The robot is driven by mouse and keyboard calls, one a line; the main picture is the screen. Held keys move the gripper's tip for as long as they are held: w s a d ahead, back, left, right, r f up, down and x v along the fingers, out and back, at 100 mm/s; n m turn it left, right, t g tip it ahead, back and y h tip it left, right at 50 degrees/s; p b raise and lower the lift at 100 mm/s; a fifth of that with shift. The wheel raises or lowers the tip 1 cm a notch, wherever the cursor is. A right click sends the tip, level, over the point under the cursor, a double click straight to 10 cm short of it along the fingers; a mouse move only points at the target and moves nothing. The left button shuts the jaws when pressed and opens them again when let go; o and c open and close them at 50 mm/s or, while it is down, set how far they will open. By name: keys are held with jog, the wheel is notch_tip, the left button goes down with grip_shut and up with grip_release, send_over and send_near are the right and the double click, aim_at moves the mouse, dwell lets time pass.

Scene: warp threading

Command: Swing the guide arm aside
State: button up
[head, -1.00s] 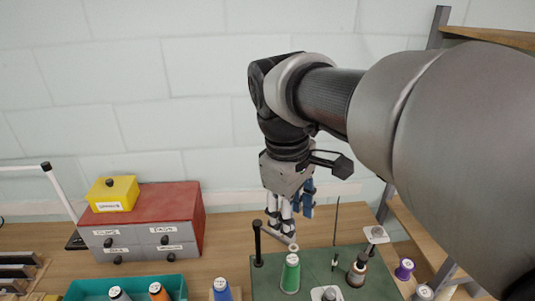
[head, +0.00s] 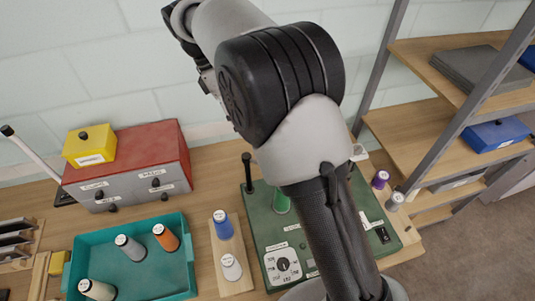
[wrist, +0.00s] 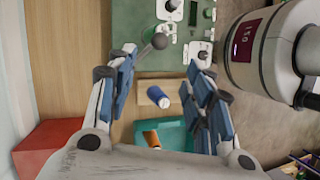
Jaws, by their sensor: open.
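A green machine base (head: 262,222) stands on the bench with a dark upright post (head: 247,173) at its back left corner. I cannot clearly make out the guide arm. My arm covers much of the green base in the head view and hides the gripper there.
A blue spool (head: 222,225) and a white spool (head: 231,267) stand on a wooden board left of the base. A teal tray (head: 187,243) holds several spools. A red cabinet (head: 152,140) with a yellow box (head: 90,145) is behind it. Shelves (head: 425,115) stand right.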

jog(key=b+x, duration=0.2)
jog(key=x, duration=1.1)
jog(key=shift+d+f, duration=0.1)
jog(key=shift+f, duration=0.2)
grip_shut()
